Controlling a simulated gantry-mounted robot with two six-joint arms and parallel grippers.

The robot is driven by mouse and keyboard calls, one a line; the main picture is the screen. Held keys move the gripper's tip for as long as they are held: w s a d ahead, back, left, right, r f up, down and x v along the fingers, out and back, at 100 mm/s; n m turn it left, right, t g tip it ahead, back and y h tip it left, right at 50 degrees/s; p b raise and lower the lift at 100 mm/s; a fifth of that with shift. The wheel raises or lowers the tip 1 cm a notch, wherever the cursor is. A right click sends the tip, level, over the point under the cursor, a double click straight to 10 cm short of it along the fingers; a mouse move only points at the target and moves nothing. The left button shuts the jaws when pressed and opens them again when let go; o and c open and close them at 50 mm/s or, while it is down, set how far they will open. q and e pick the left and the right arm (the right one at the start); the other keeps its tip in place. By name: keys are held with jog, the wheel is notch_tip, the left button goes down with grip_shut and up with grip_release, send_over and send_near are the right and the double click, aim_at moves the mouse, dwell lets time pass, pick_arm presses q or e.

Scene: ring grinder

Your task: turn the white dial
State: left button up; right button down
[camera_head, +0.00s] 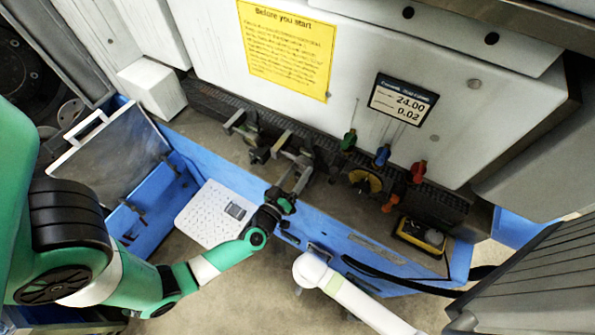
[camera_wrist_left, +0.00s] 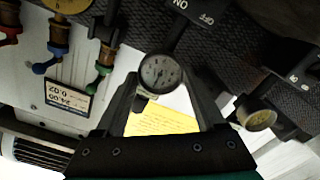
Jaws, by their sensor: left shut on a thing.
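The white dial (camera_wrist_left: 160,72) is a small round gauge with a pale face and dark rim. In the left wrist view it sits between the fingertips of my left gripper (camera_wrist_left: 160,84). The gripper is shut on it. In the head view my left gripper (camera_head: 289,195) reaches to the grey metal fittings on the dark rail. The dial cannot be made out there. My right gripper is not in view.
Green (camera_head: 349,140), blue (camera_head: 382,155) and red (camera_head: 418,172) valves stand right of the fittings. A second gauge (camera_wrist_left: 261,120) is close by in the wrist view.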

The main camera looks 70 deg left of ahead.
pick_arm(q)
jog(key=n, duration=0.6)
jog(key=n+b, duration=0.1)
jog(key=n, duration=0.6)
dwell(0.5)
jog(key=o, duration=1.3)
jog(key=shift+o, duration=0.2)
jog(key=v, duration=1.1)
jog(key=shift+s+d+p, duration=0.2)
jog(key=shift+s+p, duration=0.1)
jog(key=shift+p, duration=0.15)
jog(key=shift+a, duration=0.1)
